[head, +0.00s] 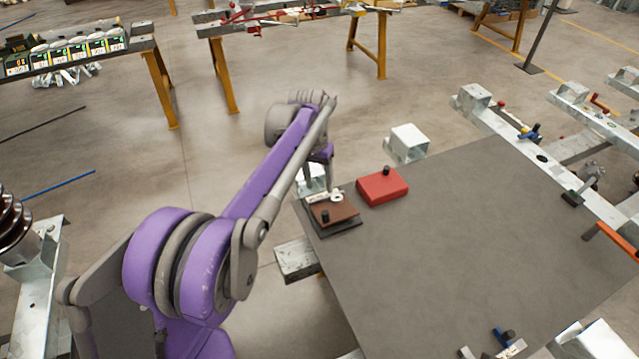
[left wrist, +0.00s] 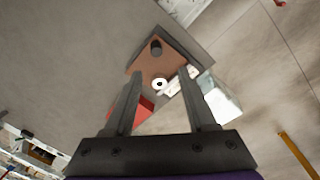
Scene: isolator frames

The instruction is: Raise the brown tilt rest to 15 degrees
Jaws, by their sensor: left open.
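The brown tilt rest (head: 343,212) sits on a dark base at the near left corner of the grey table, with a black knob (head: 325,216) and a white ring (head: 337,197) on it. Its plate lies low; I cannot tell its exact angle. My left gripper (head: 328,180) is above the rest's far side, pointing down. In the left wrist view the open, empty fingers (left wrist: 160,76) frame the brown plate (left wrist: 165,65), with the white ring (left wrist: 159,84) between them and the black knob beyond. Contact cannot be told. My right gripper is not in view.
A red block (head: 383,187) with a black knob stands just right of the rest. The grey tabletop (head: 470,240) is otherwise largely clear. A blue-handled clamp (head: 505,340) is at the near edge, and an orange-handled one (head: 615,240) at the right.

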